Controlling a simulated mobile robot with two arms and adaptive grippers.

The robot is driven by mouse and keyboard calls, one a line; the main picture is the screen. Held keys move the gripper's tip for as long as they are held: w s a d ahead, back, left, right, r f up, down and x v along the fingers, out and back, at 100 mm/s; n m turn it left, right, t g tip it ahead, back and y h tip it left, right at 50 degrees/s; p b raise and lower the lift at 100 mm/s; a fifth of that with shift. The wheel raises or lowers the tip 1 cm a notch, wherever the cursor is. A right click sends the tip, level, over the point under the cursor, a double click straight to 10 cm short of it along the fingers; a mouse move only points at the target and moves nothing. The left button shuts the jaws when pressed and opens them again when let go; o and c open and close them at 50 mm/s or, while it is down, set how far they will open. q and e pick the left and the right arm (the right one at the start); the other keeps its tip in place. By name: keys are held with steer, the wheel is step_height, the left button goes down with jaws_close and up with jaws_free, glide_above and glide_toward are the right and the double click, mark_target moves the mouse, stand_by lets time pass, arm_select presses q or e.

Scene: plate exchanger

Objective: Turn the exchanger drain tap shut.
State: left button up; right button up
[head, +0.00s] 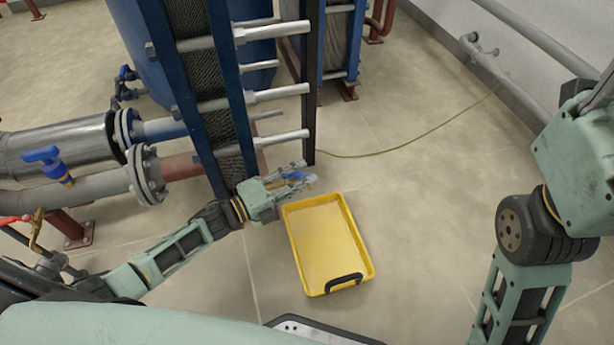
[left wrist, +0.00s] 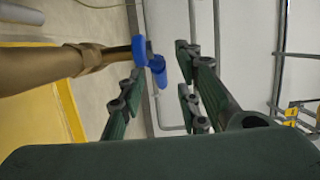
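The drain tap has a blue handle (head: 296,176), seen above the far-left corner of a yellow tray in the head view. In the left wrist view the handle (left wrist: 157,70) sits at the end of a brass-coloured pipe (left wrist: 60,72) coming from the left. My left gripper (head: 304,174) has its fingers spread around the handle. In the wrist view the left gripper (left wrist: 161,76) shows a clear gap between its fingers, with the handle near the left fingertip; contact cannot be told. My right arm shows at the right, but its gripper is out of view.
The yellow tray (head: 366,258) lies on the floor below the tap. The blue exchanger frame (head: 180,85) with long grey bolts (head: 265,96) rises behind my left gripper. Another blue-handled valve (head: 45,155) sits on the left pipe. Floor right of the tray is clear.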

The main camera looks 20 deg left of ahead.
arm_select(q)
steer(key=v, duration=1)
steer(key=shift+c, duration=0.4)
